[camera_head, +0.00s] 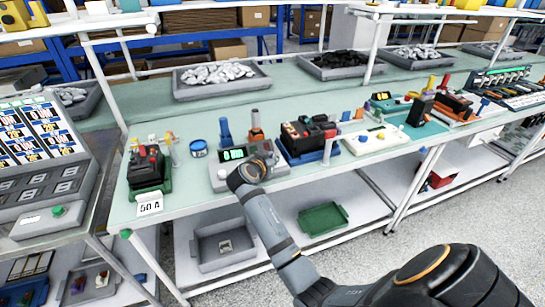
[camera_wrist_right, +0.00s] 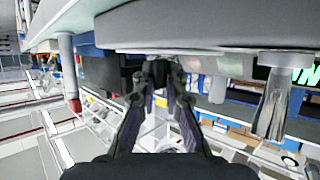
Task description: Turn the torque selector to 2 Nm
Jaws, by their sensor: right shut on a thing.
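The grey torque unit (camera_head: 219,180) stands on the green bench, with a lit green display (camera_head: 236,154) that seems to read 0 Nm. My right gripper (camera_head: 264,166) is at the unit's front, right of and below the display, and its wrist covers the selector in the head view. In the right wrist view the two fingers (camera_wrist_right: 159,82) are closed in on a small dark part at the unit's face, which appears to be the torque selector (camera_wrist_right: 158,68). Its pointer and setting are hidden. Part of the green display (camera_wrist_right: 305,76) shows at the right edge. My left gripper is out of view.
A dark green breaker fixture (camera_head: 150,172) with a 50 A card (camera_head: 149,204) and a blue tin (camera_head: 198,148) stand left of the unit. A red and black breaker on a blue fixture (camera_head: 303,150) is close on the right.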

